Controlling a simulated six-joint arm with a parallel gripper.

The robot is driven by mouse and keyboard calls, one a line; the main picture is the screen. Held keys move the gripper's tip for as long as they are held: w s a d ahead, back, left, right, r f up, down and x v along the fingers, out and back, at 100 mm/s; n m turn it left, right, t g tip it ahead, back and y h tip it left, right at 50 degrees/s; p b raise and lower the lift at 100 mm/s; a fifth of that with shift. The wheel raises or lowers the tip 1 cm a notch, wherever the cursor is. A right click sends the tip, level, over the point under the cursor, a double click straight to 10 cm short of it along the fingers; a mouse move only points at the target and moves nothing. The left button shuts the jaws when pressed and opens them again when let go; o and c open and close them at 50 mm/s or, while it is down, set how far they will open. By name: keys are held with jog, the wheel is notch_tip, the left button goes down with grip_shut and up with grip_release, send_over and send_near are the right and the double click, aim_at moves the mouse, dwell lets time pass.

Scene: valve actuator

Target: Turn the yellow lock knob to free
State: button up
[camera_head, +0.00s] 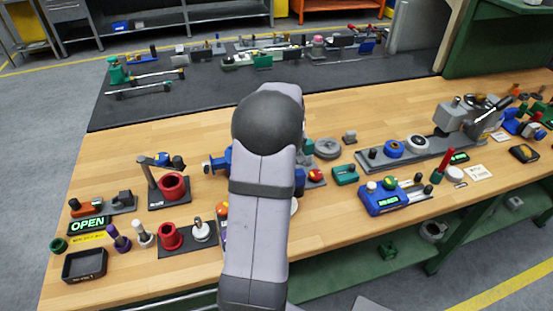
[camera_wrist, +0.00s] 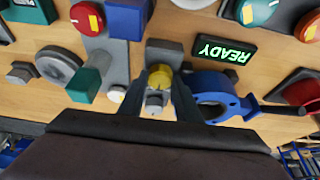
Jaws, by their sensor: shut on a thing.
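The yellow lock knob (camera_wrist: 160,77) shows in the wrist view at the middle, with a grey round end just below it. My gripper (camera_wrist: 161,88) has one finger on each side of the knob and is shut on it. The fingers partly cover its sides, and I cannot tell its turn angle. In the head view my own arm hides the knob and the gripper.
In the wrist view, a lit READY sign (camera_wrist: 222,48) appears upside down. A blue ring-shaped part (camera_wrist: 212,83) with a black handle lies close right of the fingers. A teal block (camera_wrist: 84,85) and red knob (camera_wrist: 87,17) are to the left. In the head view, an OPEN sign (camera_head: 88,225) stands left.

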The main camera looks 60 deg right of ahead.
jog(key=o, duration=1.1)
jog(key=shift+c, duration=0.2)
jog(key=shift+r, duration=0.1)
jog(key=b+v, duration=0.1)
jog(key=v, duration=0.6)
jog(key=shift+b, duration=0.35)
jog(key=shift+a, duration=0.1)
